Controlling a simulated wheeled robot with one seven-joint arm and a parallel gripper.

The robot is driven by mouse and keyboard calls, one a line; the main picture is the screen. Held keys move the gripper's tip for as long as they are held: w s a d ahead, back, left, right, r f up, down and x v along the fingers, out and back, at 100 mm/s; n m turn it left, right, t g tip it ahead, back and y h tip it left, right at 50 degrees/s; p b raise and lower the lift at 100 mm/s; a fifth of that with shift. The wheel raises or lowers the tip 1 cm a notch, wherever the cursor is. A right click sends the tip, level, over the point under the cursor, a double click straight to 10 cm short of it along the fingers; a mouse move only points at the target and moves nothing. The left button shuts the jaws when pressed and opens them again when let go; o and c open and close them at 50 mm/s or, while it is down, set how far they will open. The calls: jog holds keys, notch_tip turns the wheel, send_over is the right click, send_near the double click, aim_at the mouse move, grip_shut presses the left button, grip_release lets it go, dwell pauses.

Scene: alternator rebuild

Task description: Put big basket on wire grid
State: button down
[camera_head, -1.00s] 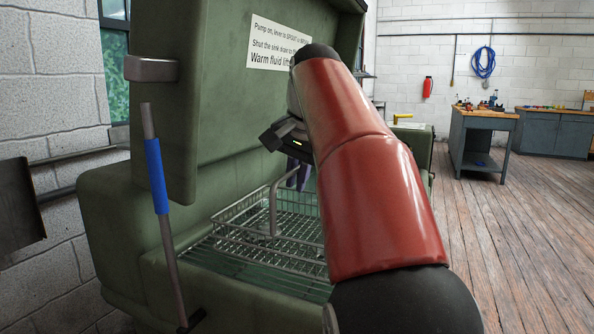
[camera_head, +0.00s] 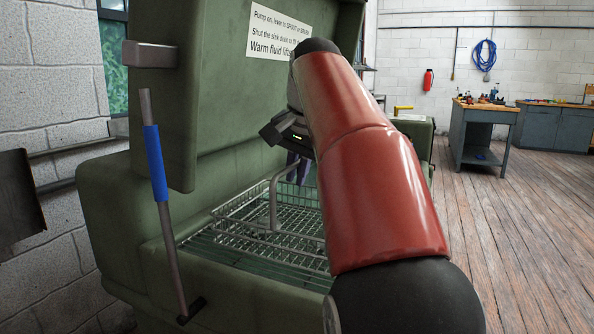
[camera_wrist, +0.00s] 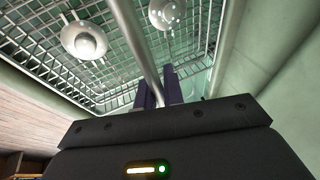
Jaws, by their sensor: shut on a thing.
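The big basket (camera_head: 240,218) is a silver wire mesh tray with a tall bar handle. It is inside the green wash cabinet, level, over the wire grid (camera_head: 215,257) of thin rods. I cannot tell whether its base touches the grid. My gripper (camera_head: 298,168) is above the basket, its dark purple fingers shut on the handle. My red arm hides the basket's right side. In the wrist view, the fingers (camera_wrist: 158,90) close around the handle bar, with the basket mesh (camera_wrist: 45,45) beyond.
The green cabinet lid (camera_head: 215,60) stands open with a printed label (camera_head: 283,30). A lever with a blue grip (camera_head: 155,163) rises at the front left. Two rounded metal pieces (camera_wrist: 85,40) show by the mesh. Wooden floor is clear at right, before a workbench (camera_head: 480,140).

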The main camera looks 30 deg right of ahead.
jog(key=c, duration=1.4)
grip_release()
jog(key=shift+f, duration=0.1)
jog(key=shift+c, duration=0.2)
